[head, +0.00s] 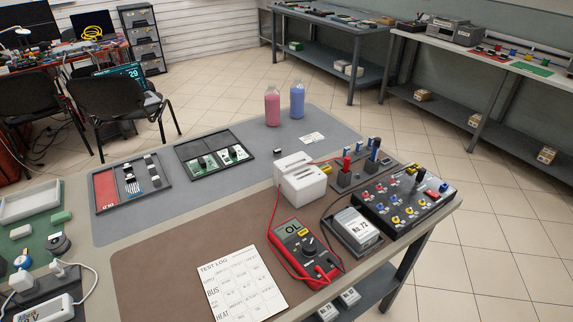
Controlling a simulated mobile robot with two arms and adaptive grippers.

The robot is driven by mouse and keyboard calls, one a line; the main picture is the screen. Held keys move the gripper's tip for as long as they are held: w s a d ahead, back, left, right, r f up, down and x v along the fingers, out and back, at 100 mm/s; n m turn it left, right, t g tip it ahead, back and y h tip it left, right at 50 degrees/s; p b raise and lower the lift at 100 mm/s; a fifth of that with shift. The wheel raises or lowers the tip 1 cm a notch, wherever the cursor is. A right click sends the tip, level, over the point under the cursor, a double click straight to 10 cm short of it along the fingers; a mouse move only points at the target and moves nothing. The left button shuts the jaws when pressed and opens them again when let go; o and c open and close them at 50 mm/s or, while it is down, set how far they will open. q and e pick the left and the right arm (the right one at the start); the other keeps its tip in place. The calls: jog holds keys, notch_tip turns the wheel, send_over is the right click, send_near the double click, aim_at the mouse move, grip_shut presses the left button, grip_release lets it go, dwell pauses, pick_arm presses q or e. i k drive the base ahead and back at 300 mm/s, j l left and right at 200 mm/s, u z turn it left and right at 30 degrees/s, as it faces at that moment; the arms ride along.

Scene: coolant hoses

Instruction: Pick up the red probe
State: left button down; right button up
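The red probe (346,164) stands upright in a dark holder block (345,180) on the table, right of a white box-shaped device. A second probe, black and blue (375,150), stands in another holder just behind it to the right. A red multimeter (297,253) reading "OL" lies in front on the brown mat, with red and dark leads around it. The leads' full paths are partly hidden. Neither of my grippers shows in the head view.
A panel of coloured sockets (405,199) and a box marked "No. 72" (356,228) crowd the right edge. The white device (302,181) stands close on the left. A test log sheet (240,278) lies in front. The brown mat (170,262) is clear at left.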

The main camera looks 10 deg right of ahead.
aim_at(346, 167)
jog(key=l+u, duration=1.4)
jog(key=u, duration=0.15)
